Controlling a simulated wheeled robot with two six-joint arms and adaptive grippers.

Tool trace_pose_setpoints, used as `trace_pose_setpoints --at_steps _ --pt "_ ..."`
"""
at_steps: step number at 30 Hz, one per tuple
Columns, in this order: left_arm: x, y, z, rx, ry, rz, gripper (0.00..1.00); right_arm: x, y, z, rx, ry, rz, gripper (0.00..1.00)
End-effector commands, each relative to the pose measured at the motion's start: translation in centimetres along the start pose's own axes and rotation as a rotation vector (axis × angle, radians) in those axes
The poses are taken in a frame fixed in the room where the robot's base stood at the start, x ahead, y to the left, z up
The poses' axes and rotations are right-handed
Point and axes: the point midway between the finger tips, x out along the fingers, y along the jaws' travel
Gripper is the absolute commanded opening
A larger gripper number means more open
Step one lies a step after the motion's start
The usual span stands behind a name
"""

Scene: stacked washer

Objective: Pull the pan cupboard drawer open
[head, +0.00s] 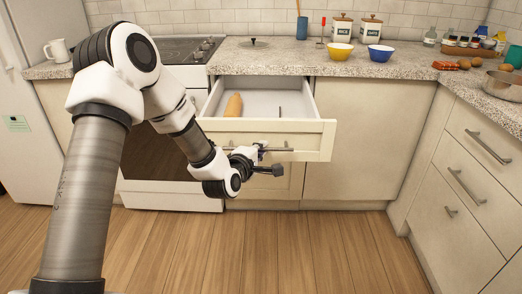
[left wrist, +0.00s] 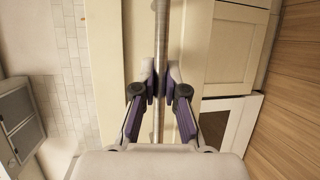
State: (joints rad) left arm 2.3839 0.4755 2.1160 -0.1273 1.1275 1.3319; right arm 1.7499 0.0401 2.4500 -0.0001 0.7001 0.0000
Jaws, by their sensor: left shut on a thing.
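A cream drawer (head: 317,142) below the counter stands pulled out, its white inside showing. A rolling-pin-like wooden item (head: 233,106) and a thin dark item lie in it. A long metal bar handle (head: 288,149) runs across its front. My left gripper (head: 262,150) is at this handle. In the left wrist view, the left gripper's fingers (left wrist: 159,84) are closed around the handle bar (left wrist: 161,40), one on each side. The cream front also shows there (left wrist: 107,50). My right gripper is not in view.
A stove with an oven (head: 155,153) stands left of the drawer, beside a white fridge (head: 35,150). The counter (head: 300,62) above holds a yellow bowl (head: 339,51), a blue bowl (head: 380,53) and jars. Cupboards with drawers (head: 465,175) line the right. The wooden floor (head: 300,250) in front is clear.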

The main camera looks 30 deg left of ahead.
Motion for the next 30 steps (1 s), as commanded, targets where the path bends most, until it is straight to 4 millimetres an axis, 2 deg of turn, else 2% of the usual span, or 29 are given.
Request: trace_pose_setpoints --at_steps 9,10,12,22,26,30 --pt "0.0 0.1 0.0 0.000 0.001 0.001 0.00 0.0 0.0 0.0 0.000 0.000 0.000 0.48" --pt "0.0 0.1 0.0 0.000 0.001 0.001 0.18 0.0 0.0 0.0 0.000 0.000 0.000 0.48" --pt "0.0 0.0 0.0 0.000 0.001 0.001 0.37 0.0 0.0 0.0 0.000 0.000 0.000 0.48" --pt "-0.4 0.0 0.0 -0.001 0.000 0.000 0.37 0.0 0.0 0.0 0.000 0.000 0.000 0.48" --pt "-2.3 0.0 0.0 -0.004 0.001 -0.001 0.37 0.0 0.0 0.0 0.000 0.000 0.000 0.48" --pt "-5.3 0.0 0.0 -0.005 0.000 0.000 0.37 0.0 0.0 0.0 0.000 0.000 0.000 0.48"
